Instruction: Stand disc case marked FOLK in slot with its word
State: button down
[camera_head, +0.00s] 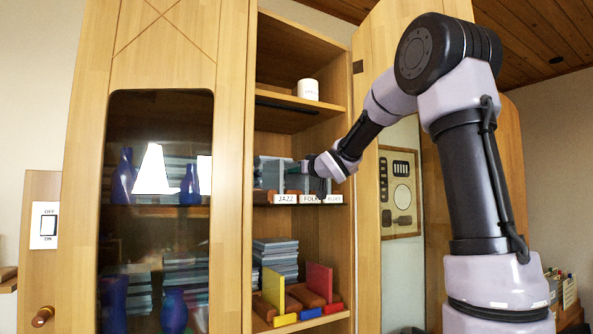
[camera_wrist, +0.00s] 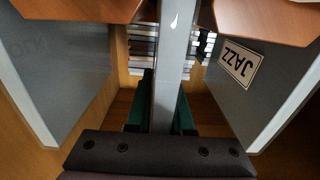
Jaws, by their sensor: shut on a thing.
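My gripper (camera_head: 302,168) is at the middle shelf of the open cabinet, above the label strip. In the wrist view its green fingers (camera_wrist: 160,112) are shut on a thin grey disc case (camera_wrist: 168,70), seen edge-on. The word on this case cannot be read. The FOLK label (camera_head: 312,199) is on the shelf front, between the JAZZ label (camera_head: 286,199) and a partly covered label at the right (camera_head: 334,199). A grey case marked JAZZ (camera_wrist: 285,75) stands to the right in the wrist view. Whether the held case touches the shelf is hidden.
Another grey panel (camera_wrist: 60,60) with faint lettering stands left in the wrist view. Brown wooden blocks (camera_wrist: 265,18) show at its top. A white mug (camera_head: 308,90) is on the shelf above. Below are stacked cases (camera_head: 276,256) and coloured bookends (camera_head: 319,280). The open door flanks my arm.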

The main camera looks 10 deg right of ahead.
dwell(0.3)
jog(key=c, duration=0.7)
grip_release()
jog(key=v, duration=1)
jog(key=shift+s+d, duration=0.1)
jog(key=shift+s, duration=0.3)
